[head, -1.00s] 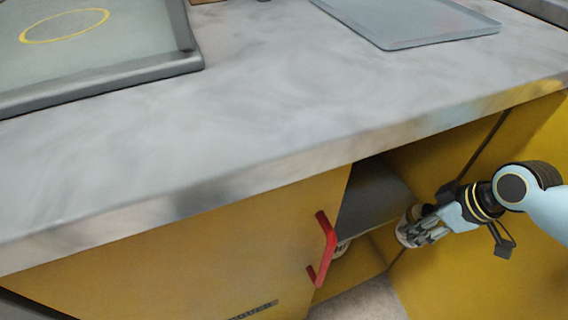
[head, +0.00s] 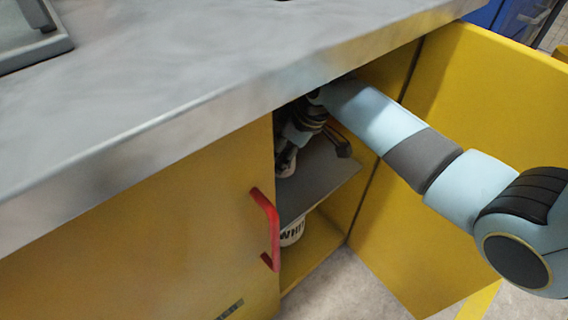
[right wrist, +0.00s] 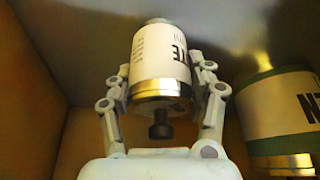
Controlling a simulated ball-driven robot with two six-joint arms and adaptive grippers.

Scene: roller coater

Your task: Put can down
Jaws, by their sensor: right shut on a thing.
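My right gripper (head: 284,162) reaches into the open yellow cabinet, over its grey inner shelf (head: 316,178). In the right wrist view my right gripper (right wrist: 162,92) is shut on a can (right wrist: 160,62) with a white label, dark lettering and a gold band. The can lies between the two fingers. In the head view the held can is mostly hidden by the gripper and the cabinet edge. I cannot tell whether it touches the shelf. My left gripper is not in view.
A green-labelled can (right wrist: 278,120) stands close to the right of the held can. Another can, lettered "WHIT" (head: 292,231), stands on the lower level. A closed door with a red handle (head: 268,228) is at left; an open yellow door (head: 490,130) is at right. The grey countertop (head: 190,70) lies above.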

